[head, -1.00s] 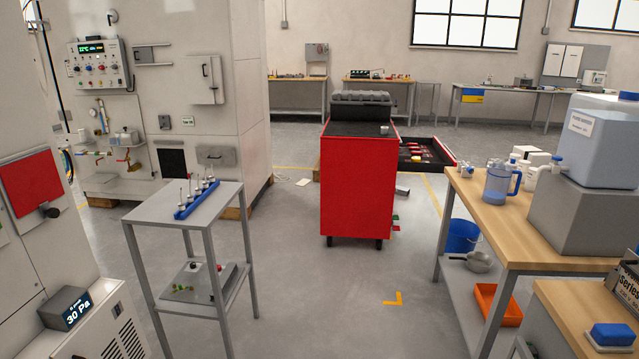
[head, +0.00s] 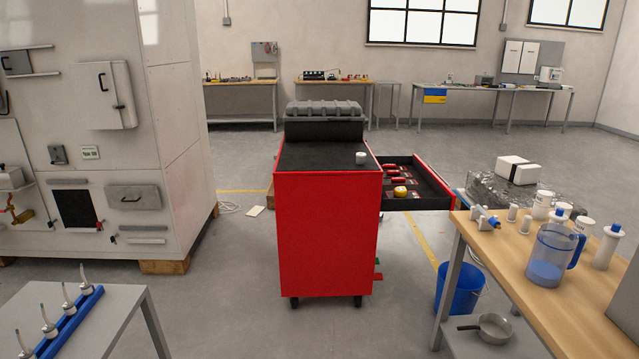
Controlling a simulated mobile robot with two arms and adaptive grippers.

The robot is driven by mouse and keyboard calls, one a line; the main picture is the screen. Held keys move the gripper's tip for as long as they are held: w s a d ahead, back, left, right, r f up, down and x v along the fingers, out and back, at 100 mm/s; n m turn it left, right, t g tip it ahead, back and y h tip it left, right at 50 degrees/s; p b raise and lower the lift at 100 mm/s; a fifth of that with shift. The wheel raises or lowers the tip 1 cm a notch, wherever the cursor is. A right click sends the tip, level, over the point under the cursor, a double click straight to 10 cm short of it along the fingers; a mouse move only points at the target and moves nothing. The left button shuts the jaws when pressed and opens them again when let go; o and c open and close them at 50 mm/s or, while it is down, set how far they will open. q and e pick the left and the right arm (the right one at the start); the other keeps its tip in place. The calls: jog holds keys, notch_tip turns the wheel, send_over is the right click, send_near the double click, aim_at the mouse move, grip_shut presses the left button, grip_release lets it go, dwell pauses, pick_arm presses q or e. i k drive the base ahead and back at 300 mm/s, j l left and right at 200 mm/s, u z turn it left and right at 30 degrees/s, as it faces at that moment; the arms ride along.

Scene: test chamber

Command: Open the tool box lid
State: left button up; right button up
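A dark grey tool box (head: 324,131) with a ribbed grey lid (head: 325,110) sits at the far end of the black top of a red tool cart (head: 326,236). The lid looks shut. The cart stands on wheels near the middle of the head view, with an open drawer (head: 419,181) sticking out to its right. Neither of my grippers is in view.
A small white item (head: 361,158) lies on the cart top. A wooden workbench (head: 506,262) with a blue jug (head: 553,255) stands at right, with a blue bucket (head: 460,288) beside it. A grey table (head: 113,321) is at lower left. The floor before the cart is clear.

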aim_at(334, 110)
jog(key=i+l, duration=0.15)
jog(key=i, duration=0.55)
jog(key=i+l, duration=0.15)
jog(key=i, duration=0.55)
jog(key=i+l+z, duration=0.1)
jog(key=i, duration=0.6)
jog(key=i+j+z, duration=0.25)
jog(key=i, duration=0.2)
jog(key=i+j+z, duration=0.2)
jog(key=i, duration=0.25)
jog(key=l, duration=0.1)
